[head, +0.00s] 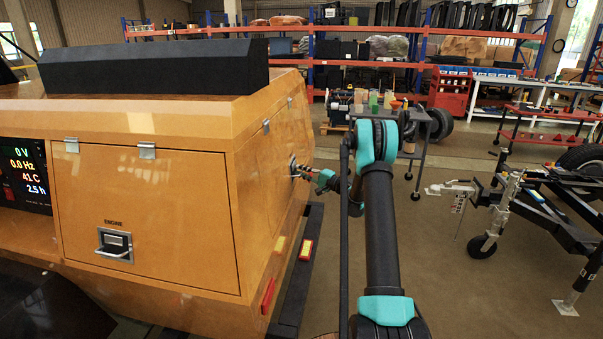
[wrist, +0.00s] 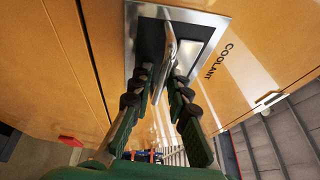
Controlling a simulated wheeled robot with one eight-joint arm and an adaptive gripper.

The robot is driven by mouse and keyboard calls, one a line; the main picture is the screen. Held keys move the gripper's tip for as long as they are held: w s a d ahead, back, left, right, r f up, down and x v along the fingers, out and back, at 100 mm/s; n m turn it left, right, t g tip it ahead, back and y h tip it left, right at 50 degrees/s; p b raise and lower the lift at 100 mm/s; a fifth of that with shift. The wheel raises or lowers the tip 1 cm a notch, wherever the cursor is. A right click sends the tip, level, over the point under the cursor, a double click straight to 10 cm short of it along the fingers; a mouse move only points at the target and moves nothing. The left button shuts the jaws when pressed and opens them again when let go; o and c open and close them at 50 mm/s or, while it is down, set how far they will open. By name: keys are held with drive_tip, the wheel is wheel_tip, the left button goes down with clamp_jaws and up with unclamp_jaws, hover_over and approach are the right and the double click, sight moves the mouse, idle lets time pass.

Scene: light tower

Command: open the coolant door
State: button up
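The coolant door (head: 268,190) is an orange panel on the right side of the orange housing and looks closed. In the wrist view the door (wrist: 262,32) fills the top right and carries the label COOLANT (wrist: 218,61). Its latch (wrist: 169,48) is a silver recessed plate with a metal handle (wrist: 163,68) standing out from it. My gripper (wrist: 163,74) is at the latch, one finger on each side of the handle, with a gap visible on the right side. Whether the left finger touches it is unclear.
A dark bumper rail (head: 299,265) runs low beside the housing. A black trailer frame (head: 550,205) stands at right.

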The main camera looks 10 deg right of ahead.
clamp_jaws()
drive_tip(key=shift+d, duration=0.1)
